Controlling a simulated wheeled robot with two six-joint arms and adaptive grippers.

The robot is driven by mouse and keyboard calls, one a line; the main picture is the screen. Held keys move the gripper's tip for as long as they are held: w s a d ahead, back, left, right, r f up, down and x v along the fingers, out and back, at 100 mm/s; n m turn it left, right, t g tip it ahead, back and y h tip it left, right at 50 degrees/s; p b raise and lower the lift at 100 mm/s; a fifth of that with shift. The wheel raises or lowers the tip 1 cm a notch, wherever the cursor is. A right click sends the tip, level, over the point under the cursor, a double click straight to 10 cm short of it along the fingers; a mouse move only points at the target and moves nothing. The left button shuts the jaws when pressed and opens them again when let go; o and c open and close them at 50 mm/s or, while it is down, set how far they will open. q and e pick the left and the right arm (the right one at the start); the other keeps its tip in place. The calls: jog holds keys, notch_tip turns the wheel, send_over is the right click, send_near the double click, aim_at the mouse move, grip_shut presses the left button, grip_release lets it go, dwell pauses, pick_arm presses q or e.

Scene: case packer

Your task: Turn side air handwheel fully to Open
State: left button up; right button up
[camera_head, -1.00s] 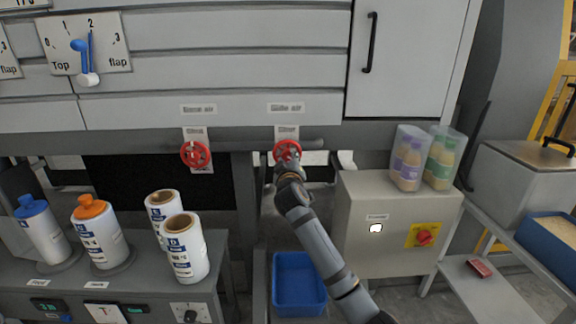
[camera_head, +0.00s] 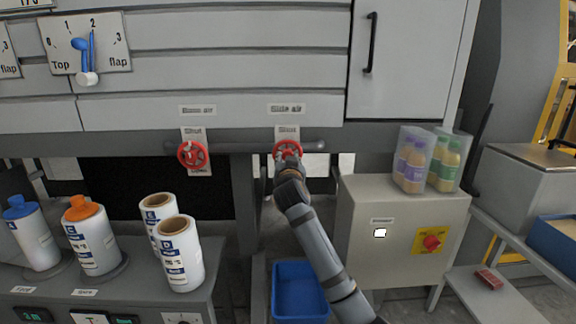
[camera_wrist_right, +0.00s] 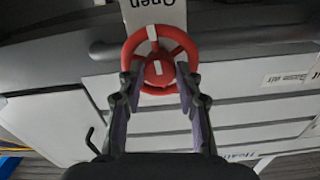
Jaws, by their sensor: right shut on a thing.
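The red side air handwheel (camera_head: 286,149) sits on a grey pipe under the "Side air" label (camera_head: 286,109), with a plate (camera_head: 287,133) that seems to read "Shut" just above it. My right gripper (camera_head: 287,157) reaches it from below and in front. In the right wrist view the handwheel (camera_wrist_right: 161,42) lies between the fingers of my right gripper (camera_wrist_right: 158,75), which are shut on it. A white mark on its rim (camera_wrist_right: 152,33) points toward the upside-down "Open" plate (camera_wrist_right: 150,10). A second white mark is on the hub. My left gripper is not in view.
A second red handwheel (camera_head: 192,155) is to the left under its own label. A grey control box (camera_head: 385,240) with a red knob stands right of my arm, with bottles in clear containers on top. A blue bin (camera_head: 299,292) is below. White bottles and rolls stand at lower left.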

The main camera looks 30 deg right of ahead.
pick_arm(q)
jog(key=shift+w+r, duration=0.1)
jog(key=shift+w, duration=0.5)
pick_arm(e)
jog(key=shift+f+m, duration=0.15)
jog(key=shift+m, duration=0.35)
jog(key=o, duration=1.2)
jog(key=shift+c, duration=0.2)
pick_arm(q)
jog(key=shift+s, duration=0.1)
pick_arm(e)
jog(key=shift+s+a, duration=0.1)
jog(key=v, duration=1.2)
